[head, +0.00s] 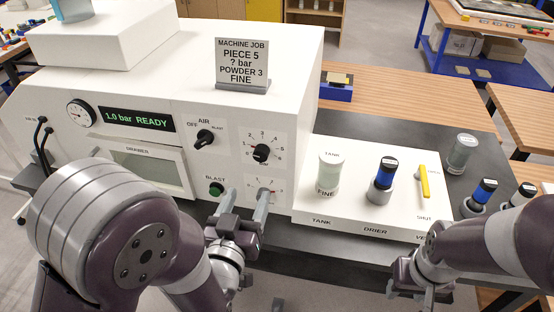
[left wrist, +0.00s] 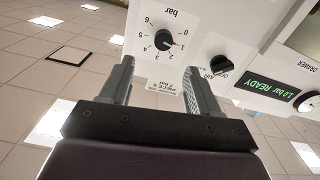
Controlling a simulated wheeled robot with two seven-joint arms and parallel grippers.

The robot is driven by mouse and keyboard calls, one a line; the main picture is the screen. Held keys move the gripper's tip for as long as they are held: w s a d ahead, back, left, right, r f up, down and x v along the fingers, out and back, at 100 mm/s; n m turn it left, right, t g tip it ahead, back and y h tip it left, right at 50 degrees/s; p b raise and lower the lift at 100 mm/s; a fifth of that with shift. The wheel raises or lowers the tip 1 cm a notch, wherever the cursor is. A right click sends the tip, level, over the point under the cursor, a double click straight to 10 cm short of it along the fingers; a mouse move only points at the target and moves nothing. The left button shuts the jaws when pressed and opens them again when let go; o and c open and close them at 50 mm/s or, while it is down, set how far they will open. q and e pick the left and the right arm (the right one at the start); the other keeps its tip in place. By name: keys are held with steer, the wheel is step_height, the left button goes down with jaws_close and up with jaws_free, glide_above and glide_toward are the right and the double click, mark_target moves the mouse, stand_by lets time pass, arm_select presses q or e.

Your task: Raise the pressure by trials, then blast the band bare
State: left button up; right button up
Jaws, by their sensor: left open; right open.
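The white blasting machine (head: 225,60) shows "1.0 bar READY" on its display (head: 137,120). The black pressure knob (head: 261,153) sits on a numbered dial and its pointer is near 1 in the left wrist view (left wrist: 165,40). The AIR switch (head: 205,137) and green BLAST button (head: 216,188) are to its left. A sign (head: 242,63) reads "PIECE 5, ? bar, POWDER 3, FINE". My left gripper (head: 246,198) is open and empty in front of the panel, below the knob, partly covering a small lower dial (head: 265,186). My right gripper (head: 420,286) is open at lower right. The band is not visible.
A white stand holds a tank (head: 328,174) marked FINE, a drier (head: 382,180) with a blue band, and a yellow lever (head: 424,182). A glass jar (head: 461,153) and blue-banded cartridges (head: 479,197) stand to the right.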

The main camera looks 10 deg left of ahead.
mark_target(260, 157)
arm_select(q)
steer(key=w, duration=0.3)
steer(key=w+p, duration=0.1)
steer(key=w, duration=0.2)
steer(key=w+p, duration=0.1)
steer(key=w, duration=0.2)
steer(key=shift+w+d+r, duration=0.1)
steer(key=shift+w+r, duration=0.15)
steer(key=shift+w+a+f+p, duration=0.1)
steer(key=shift+w+p, duration=0.15)
steer(key=shift+w, duration=0.35)
steer(key=shift+w+a+f+p, duration=0.1)
steer(key=shift+w+p, duration=0.1)
steer(key=shift+w, duration=0.4)
steer(key=shift+w+a, duration=0.25)
steer(key=shift+a, duration=0.1)
steer(key=shift+d, duration=0.4)
steer(key=c, duration=1)
arm_select(e)
steer(key=r, duration=0.2)
steer(key=shift+a+r, duration=0.35)
steer(key=shift+r, duration=0.05)
